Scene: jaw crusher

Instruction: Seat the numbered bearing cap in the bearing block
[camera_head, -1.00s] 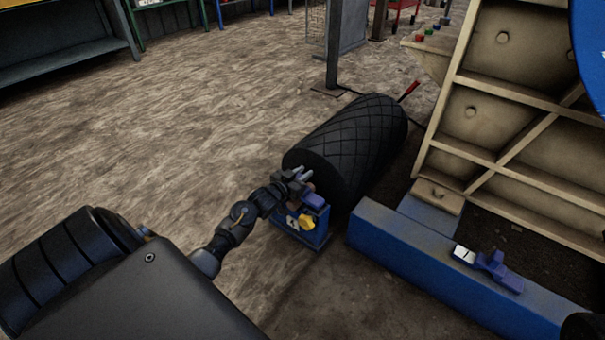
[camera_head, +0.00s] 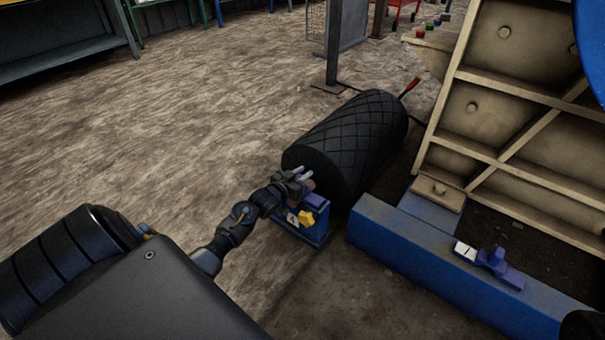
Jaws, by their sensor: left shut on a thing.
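My left gripper (camera_head: 302,177) is at the near end of the black drum, just above a blue bearing block (camera_head: 314,238). It is shut on what appears to be the blue-violet bearing cap (camera_head: 316,201), though the fingers and wrist hide most of the contact. A yellow piece (camera_head: 308,217) and a pale marked plate (camera_head: 292,219) show just below it, against the block. I cannot tell whether the cap touches the block. Another blue-violet piece (camera_head: 497,264) lies on the blue beam beside a white plate marked 1 (camera_head: 465,251). My right gripper is not in view.
The black ribbed drum (camera_head: 352,140) stands right behind the block. The blue beam (camera_head: 430,260) and the beige ribbed crusher frame (camera_head: 500,130) bound the right side. A dark post (camera_head: 334,45) rises behind the drum. Open brown floor (camera_head: 190,120) lies left.

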